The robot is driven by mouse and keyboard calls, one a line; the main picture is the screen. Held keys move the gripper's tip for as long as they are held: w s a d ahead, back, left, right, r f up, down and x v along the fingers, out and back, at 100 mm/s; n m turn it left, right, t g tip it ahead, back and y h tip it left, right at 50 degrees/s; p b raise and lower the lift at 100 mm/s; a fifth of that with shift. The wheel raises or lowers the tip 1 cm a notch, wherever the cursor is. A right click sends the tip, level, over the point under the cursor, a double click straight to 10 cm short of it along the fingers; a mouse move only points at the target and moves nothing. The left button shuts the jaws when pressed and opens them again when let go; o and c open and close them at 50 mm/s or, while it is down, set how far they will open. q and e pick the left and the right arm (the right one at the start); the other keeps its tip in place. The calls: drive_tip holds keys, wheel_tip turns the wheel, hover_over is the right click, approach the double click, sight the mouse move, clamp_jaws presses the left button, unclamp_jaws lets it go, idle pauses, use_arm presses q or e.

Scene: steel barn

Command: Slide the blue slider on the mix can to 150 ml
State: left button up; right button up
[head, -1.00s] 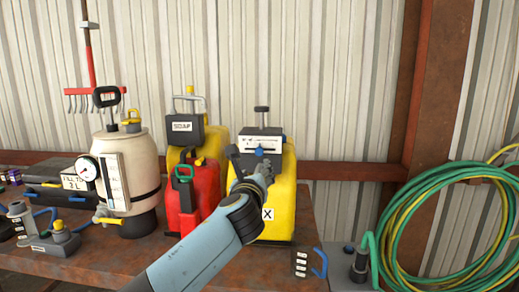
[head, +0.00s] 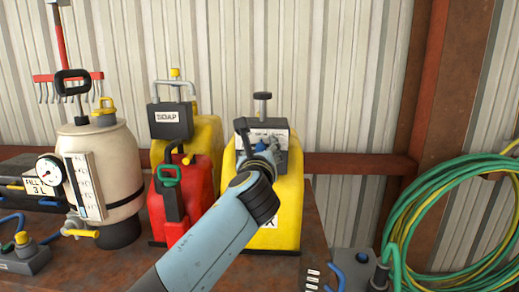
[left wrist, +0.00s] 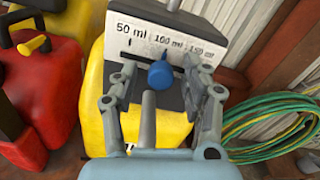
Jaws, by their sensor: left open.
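The yellow mix can (head: 289,205) stands on the bench, partly behind my left arm. Its white scale plate in the left wrist view (left wrist: 143,37) reads 50 ml, 100 ml and 150 ml from left to right. The blue slider (left wrist: 160,74) has its pointer close to the 100 ml label. My left gripper (head: 260,146) is at the can's front. In the left wrist view the open fingers (left wrist: 160,80) stand on either side of the slider, and I cannot tell if either touches it. My right gripper is not in view.
A red can (head: 200,195) and the yellow soap can (head: 207,132) stand close on the left. A cream sprayer tank (head: 115,165) with a gauge is further left. A coiled green and yellow hose (head: 395,225) hangs at the right.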

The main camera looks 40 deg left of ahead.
use_arm(q)
drive_tip(key=shift+s+d+r, duration=0.1)
drive_tip(key=shift+s, duration=0.05)
drive_tip(key=shift+c, duration=0.8)
drive_tip(key=c, duration=0.4)
clamp_jaws()
drive_tip(key=shift+d, duration=0.1)
drive_tip(key=w+d, duration=0.2)
drive_tip(key=d, duration=0.1)
drive_tip(key=shift+w+b, duration=0.1)
drive_tip(key=shift+b, duration=0.25)
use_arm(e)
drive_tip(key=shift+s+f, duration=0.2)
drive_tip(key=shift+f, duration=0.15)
